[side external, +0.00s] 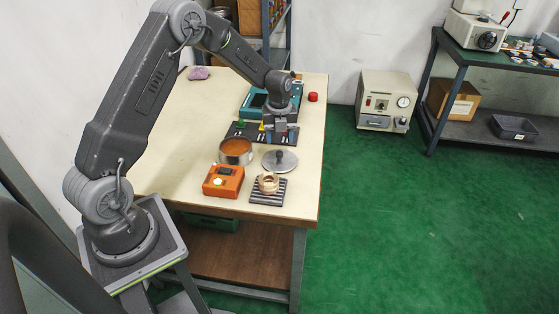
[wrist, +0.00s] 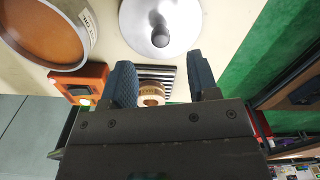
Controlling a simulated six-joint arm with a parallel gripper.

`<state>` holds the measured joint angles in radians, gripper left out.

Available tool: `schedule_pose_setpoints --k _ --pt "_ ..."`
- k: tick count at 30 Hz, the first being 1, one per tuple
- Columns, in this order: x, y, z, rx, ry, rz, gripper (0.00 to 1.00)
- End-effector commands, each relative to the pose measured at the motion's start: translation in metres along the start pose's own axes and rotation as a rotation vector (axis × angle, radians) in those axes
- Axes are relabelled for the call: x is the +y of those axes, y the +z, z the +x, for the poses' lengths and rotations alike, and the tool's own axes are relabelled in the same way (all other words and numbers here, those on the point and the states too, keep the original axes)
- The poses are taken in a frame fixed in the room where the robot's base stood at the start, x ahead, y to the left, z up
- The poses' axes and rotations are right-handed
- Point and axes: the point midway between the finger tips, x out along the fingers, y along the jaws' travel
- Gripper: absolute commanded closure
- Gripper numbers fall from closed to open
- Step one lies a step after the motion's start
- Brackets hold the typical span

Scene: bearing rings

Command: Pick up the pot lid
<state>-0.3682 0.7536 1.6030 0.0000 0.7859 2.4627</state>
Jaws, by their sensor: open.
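The pot lid (side external: 286,165) is a grey metal disc with a dark upright knob, lying on the table beside the pot. In the wrist view the lid (wrist: 185,22) is at the top, cut off by the frame edge, with its round knob (wrist: 161,39) near the middle. My gripper (side external: 279,141) is just behind the lid in the side view and looks above it. In the wrist view my gripper (wrist: 163,78) has its two dark fingers apart and nothing held between them. The knob is beyond the fingertips. The exact height above the lid is hard to tell.
A pot with orange-brown contents (side external: 236,148) stands left of the lid. A dark board with coloured pieces (side external: 244,130) and a teal case (side external: 250,114) are behind.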

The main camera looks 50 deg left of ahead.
Motion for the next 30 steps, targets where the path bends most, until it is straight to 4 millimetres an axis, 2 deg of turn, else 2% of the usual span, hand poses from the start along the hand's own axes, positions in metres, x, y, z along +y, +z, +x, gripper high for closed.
schedule_pose_setpoints --k 3,8,15,18,26,30 --pt "0.0 0.0 0.013 0.001 0.001 0.0 0.46" --pt "0.0 -0.001 0.023 0.0 0.0 -0.001 0.46" --pt "0.0 -0.002 0.057 0.001 0.001 -0.001 0.46" --pt "0.0 -0.002 0.066 0.0 0.001 -0.001 0.46" --pt "0.0 -0.001 0.069 -0.002 0.0 -0.001 0.46" --pt "0.0 -0.001 0.069 -0.002 0.0 -0.001 0.57"
